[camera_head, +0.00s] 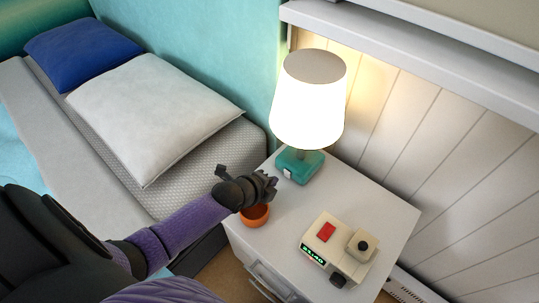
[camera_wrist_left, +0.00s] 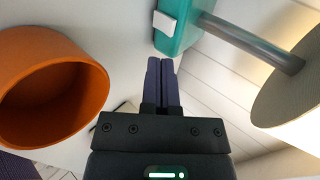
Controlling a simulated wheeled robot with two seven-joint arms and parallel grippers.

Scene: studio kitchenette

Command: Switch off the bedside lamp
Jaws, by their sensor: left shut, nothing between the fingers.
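The bedside lamp (camera_head: 309,110) stands lit on the white nightstand, with a glowing white shade and a teal base (camera_head: 300,167). A small white switch (camera_head: 287,173) is on the front face of the base; it also shows in the left wrist view (camera_wrist_left: 164,23). My left gripper (camera_head: 272,184) is shut and empty, just in front of and left of the base, apart from the switch. In the left wrist view its fingers (camera_wrist_left: 161,62) are together and point toward the teal base (camera_wrist_left: 183,30). My right gripper is not in view.
An orange bowl (camera_head: 255,216) stands on the nightstand (camera_head: 384,207) right under my left gripper. A cream clock device (camera_head: 338,246) with a red button sits at the front right. The bed with a white pillow (camera_head: 150,112) is on the left; a panelled wall is behind.

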